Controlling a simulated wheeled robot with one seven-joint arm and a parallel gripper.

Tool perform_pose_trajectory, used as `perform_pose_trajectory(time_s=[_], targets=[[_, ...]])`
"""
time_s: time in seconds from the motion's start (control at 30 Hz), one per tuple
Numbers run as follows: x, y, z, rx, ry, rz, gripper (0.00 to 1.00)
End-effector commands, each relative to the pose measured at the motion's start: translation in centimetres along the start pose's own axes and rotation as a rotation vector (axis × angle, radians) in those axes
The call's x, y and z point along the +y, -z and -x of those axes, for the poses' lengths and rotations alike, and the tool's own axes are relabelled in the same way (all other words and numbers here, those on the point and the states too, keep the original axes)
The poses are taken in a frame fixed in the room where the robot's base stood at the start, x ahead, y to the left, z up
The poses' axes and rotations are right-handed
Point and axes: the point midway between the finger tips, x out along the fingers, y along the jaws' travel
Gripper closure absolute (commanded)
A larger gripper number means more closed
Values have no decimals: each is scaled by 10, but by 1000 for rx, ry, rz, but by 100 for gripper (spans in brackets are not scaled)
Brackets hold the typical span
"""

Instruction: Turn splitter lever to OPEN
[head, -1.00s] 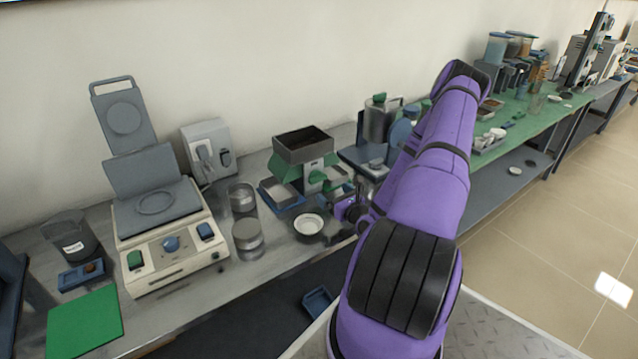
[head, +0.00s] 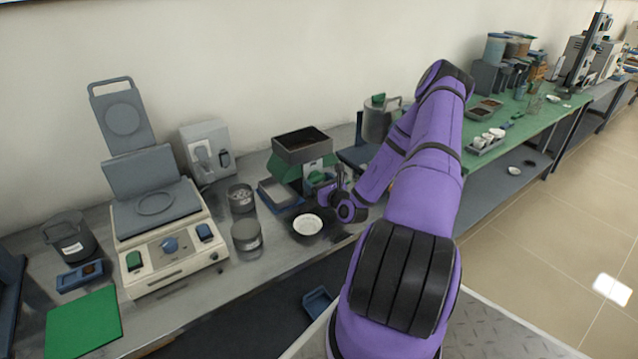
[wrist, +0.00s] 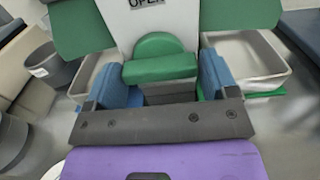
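The splitter (head: 301,146) stands on the bench, with a dark open-topped hopper and green sloping sides. In the wrist view its pale front panel (wrist: 150,24) carries an OPEN label at the top edge. The green splitter lever (wrist: 160,60) with a rounded top is below the label. My gripper (wrist: 168,82) is in front of the lever, its blue fingers apart, one on each side of it. I cannot tell whether either finger touches the lever. In the head view my gripper (head: 325,186) is at the splitter's front right, partly hidden by my wrist.
Metal pans (wrist: 248,62) flank the splitter. A balance-like device (head: 165,240) is further left. A metal canister (head: 378,122) stands behind my forearm.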

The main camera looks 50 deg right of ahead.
Motion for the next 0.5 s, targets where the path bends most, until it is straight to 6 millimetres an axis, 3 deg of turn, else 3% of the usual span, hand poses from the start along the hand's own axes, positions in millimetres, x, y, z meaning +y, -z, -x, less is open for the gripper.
perform_pose_trajectory(time_s=[0.03, 0.1, 0.13, 0.5], targets=[[0, 0, 0, 0, 0, 0, 32], [0, 0, 0, 0, 0, 0, 48], [0, 0, 0, 0, 0, 0, 52], [0, 0, 0, 0, 0, -54, 51]])
